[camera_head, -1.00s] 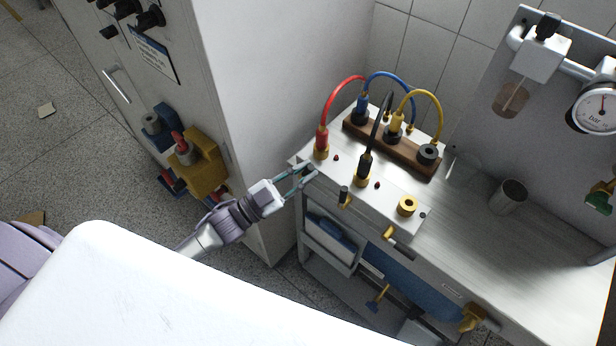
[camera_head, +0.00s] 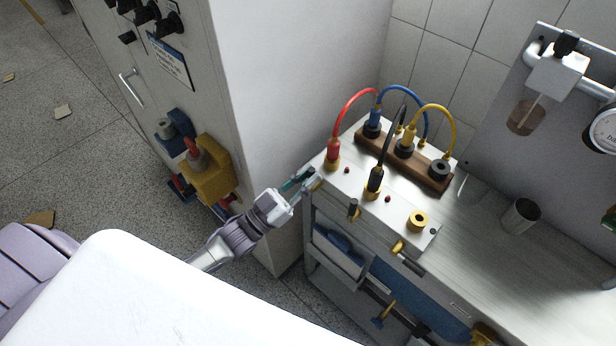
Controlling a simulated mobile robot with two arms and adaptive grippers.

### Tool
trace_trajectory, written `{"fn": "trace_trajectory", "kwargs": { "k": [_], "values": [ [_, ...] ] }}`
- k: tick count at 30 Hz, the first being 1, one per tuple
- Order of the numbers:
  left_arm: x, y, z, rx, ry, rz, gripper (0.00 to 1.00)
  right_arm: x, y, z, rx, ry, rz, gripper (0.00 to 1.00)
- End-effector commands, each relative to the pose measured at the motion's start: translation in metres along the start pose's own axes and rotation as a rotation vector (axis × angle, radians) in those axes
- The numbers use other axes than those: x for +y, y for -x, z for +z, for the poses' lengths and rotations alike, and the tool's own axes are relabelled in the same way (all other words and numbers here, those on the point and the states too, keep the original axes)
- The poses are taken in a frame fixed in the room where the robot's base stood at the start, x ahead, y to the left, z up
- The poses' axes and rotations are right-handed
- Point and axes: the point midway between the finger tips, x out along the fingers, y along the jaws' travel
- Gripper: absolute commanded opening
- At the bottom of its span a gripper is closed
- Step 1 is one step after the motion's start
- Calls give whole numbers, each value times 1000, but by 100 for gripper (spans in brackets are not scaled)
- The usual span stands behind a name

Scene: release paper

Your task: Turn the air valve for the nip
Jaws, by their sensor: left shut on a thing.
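My left gripper (camera_head: 306,182) is at the left front corner of the bench panel (camera_head: 330,192). Its fingers are shut on a small part at that corner, mostly hidden between them; it may be a valve handle, but I cannot tell. Two small black-and-brass handles sit along the panel's front edge to the right: one upright handle (camera_head: 353,208) and one lying outward, a lever (camera_head: 408,255). A green fitting (camera_head: 609,217) shows at the right edge below the gauge (camera_head: 606,130). My right gripper is not in view.
Red, blue, black and yellow cables (camera_head: 345,108) arch over a wooden block (camera_head: 400,163) behind the panel. A metal cup (camera_head: 520,215) stands on the bench. A grey cabinet (camera_head: 250,90) with a yellow fitting (camera_head: 207,178) rises to the left.

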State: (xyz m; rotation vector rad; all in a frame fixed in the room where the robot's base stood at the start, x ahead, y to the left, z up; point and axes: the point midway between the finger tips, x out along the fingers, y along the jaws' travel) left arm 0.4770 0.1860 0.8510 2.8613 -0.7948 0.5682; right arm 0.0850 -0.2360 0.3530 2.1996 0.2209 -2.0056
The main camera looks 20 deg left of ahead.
Motion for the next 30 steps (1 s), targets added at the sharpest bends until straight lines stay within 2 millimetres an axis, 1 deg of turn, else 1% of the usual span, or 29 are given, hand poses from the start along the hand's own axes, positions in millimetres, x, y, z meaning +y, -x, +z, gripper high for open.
{"fn": "trace_trajectory", "kwargs": {
  "k": [6,7,9,11,19,22,26,30],
  "values": [
    [0,1,1,-3,5,-2,0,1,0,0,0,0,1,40],
    [0,1,1,-3,5,-2,20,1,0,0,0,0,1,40],
    [0,1,1,-3,4,-2,32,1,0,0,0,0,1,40],
    [0,1,1,-2,4,-2,41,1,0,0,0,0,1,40],
    [0,1,0,-1,2,-1,41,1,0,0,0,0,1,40],
    [0,6,1,-3,2,-1,41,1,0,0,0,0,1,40],
    [0,24,2,-6,1,-1,41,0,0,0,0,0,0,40],
    [0,55,2,-7,2,-2,41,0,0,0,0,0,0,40]
  ]
}}
